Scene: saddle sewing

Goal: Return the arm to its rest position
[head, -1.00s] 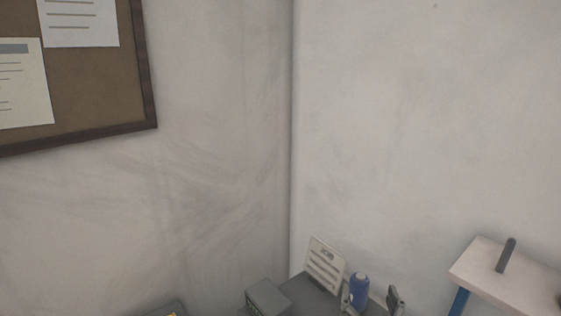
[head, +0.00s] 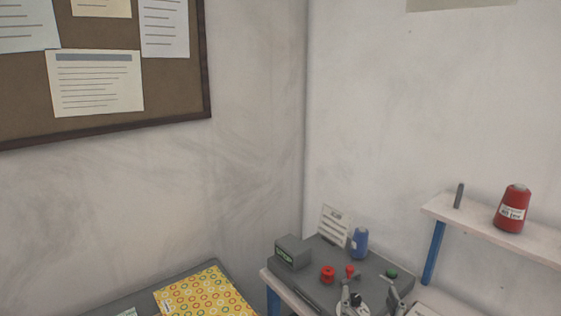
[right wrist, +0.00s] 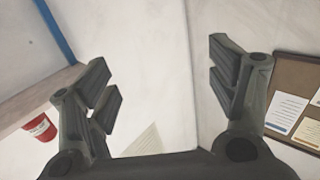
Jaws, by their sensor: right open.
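My right gripper (head: 370,297) shows at the bottom of the head view, fingers pointing up, in front of the worktable things. In the right wrist view it (right wrist: 162,80) is open, with its fingers wide apart and only wall between them. It holds nothing. Its arm below the fingers is mostly cut off by the frame edge. My left gripper is in neither current view.
Behind the gripper, a grey tray (head: 317,290) carries a grey box (head: 292,252), blue spool (head: 360,243), red bobbin (head: 327,274) and card (head: 334,226). A shelf (head: 470,225) bears a red spool (head: 511,208). Yellow patterned cloth (head: 208,292) lies left. Walls stand close behind.

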